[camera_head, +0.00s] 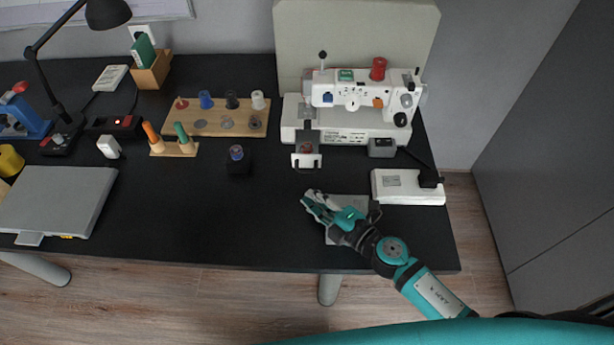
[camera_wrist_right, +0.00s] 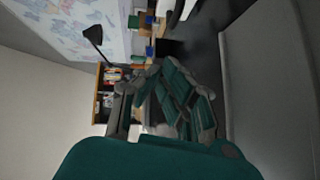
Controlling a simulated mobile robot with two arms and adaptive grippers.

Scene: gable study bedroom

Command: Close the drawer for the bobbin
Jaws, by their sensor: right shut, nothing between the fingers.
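The white sewing machine (camera_head: 353,135) stands at the back right of the black desk. Its small bobbin drawer (camera_head: 306,161) sticks out of the front left of the base toward me. A dark red round bobbin (camera_head: 306,147) shows in the drawer. A white handle is at the drawer's front. My right gripper (camera_head: 308,198) is in front of the drawer, nearer to me, with a gap between them. Its fingers are shut and empty. The fingers also show in the right wrist view (camera_wrist_right: 172,92), where I cannot make out the drawer. My left gripper is not in view.
A grey plate (camera_head: 347,236) lies under my right arm. A black block with a spool (camera_head: 237,165) and a wooden spool rack (camera_head: 216,121) are left of the drawer. The desk front centre is clear.

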